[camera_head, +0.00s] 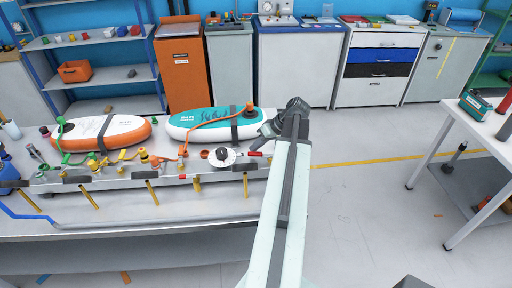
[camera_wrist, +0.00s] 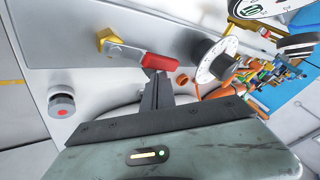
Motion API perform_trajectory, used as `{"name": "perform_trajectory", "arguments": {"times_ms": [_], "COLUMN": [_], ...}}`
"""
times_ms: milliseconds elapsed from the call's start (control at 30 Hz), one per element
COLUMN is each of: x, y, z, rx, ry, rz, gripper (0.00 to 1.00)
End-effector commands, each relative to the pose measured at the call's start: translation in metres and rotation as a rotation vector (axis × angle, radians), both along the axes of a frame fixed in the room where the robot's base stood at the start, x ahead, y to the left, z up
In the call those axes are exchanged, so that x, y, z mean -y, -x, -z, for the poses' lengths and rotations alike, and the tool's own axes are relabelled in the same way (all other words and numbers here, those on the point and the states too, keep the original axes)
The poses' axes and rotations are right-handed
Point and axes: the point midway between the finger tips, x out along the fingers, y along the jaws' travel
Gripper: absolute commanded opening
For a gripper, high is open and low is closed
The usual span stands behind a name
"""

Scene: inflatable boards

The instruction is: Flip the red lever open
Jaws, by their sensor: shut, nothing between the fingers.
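The red lever (camera_wrist: 160,62) has a red grip on a metal arm that runs to a brass valve body (camera_wrist: 105,40) on the grey panel in the wrist view. In the head view the lever (camera_head: 254,154) is small, at the right end of the bench, just right of a white dial. My gripper (camera_wrist: 156,78) is shut, with its dark fingertips right at the lower edge of the red grip. I cannot tell whether they touch it. In the head view my gripper (camera_head: 268,132) points down left toward the lever, and its tips are unclear.
A white dial with a black knob (camera_wrist: 213,60) sits close right of the lever. A round red-centred button (camera_wrist: 62,103) is to the left. An orange board (camera_head: 125,130) and a teal board (camera_head: 190,120) lie behind the valves. Open floor (camera_head: 370,200) lies right of the bench.

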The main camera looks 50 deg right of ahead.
Motion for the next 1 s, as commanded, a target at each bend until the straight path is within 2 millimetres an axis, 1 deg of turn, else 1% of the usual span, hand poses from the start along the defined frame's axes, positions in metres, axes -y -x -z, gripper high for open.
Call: {"name": "perform_trajectory", "arguments": {"times_ms": [167,333,400,500,600,700,800,1000], "x": [0.011,0.036,0.045,0.06,0.075,0.086,0.091,0.091], "y": [-0.006,-0.02,-0.017,-0.016,-0.014,-0.013,-0.012,-0.012], "z": [0.0,0.0,-0.024,-0.045,-0.065,-0.077,-0.082,-0.08], "rx": [0.0,0.0,0.0,0.0,0.0,0.0,0.0,0.0], "ry": [0.0,0.0,0.0,0.0,0.0,0.0,0.001,0.0], "rz": [-0.002,-0.005,-0.002,-0.002,-0.002,-0.002,-0.003,-0.005], "gripper": [0.0,0.0,0.0,0.0,0.0,0.0,0.0,0.0]}}
